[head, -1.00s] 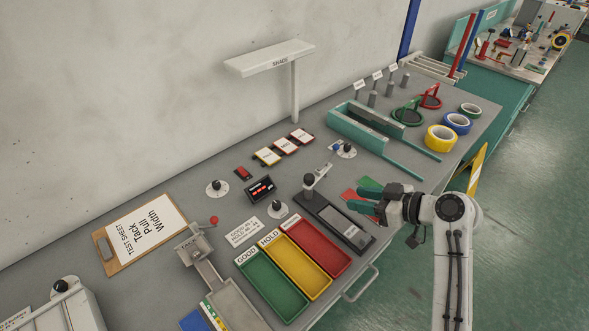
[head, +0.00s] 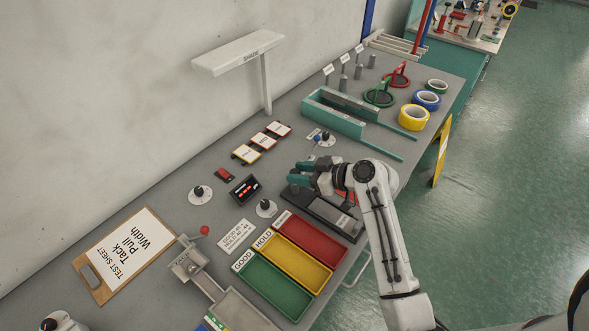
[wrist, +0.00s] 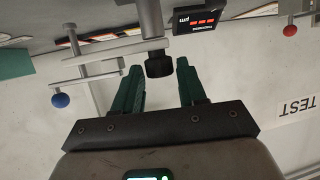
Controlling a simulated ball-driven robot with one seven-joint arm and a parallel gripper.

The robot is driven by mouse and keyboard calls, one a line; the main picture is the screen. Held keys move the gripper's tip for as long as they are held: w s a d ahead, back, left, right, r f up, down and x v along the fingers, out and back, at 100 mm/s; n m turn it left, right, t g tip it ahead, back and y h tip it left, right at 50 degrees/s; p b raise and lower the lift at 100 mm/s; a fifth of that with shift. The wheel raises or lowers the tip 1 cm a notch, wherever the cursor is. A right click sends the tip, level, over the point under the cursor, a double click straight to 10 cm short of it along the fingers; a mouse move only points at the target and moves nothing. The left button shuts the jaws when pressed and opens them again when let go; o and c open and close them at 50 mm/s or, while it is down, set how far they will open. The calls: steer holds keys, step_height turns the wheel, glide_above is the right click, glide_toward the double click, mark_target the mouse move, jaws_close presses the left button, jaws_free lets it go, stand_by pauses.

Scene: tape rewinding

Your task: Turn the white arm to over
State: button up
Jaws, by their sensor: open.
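My gripper (head: 302,174) is open, low over the far end of the dark-based device (head: 325,214), fingers pointing left. In the wrist view its two teal fingers (wrist: 160,92) stand either side of a grey post (wrist: 149,18) with a black end. I cannot tell whether they touch it. A pale bar, which looks like the white arm (wrist: 115,52), runs left from the post. In the head view my gripper hides the post and arm. A blue-knobbed lever (head: 317,138) is beyond; its blue ball (wrist: 60,100) is left in the wrist view. No "over" mark is readable.
The red tray (head: 312,243) and yellow tray (head: 292,262) are in front. A teal open frame (head: 335,121) stands behind, with tape rolls (head: 413,117) to its right.

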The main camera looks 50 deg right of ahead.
steer(key=shift+x, duration=1)
jaws_close()
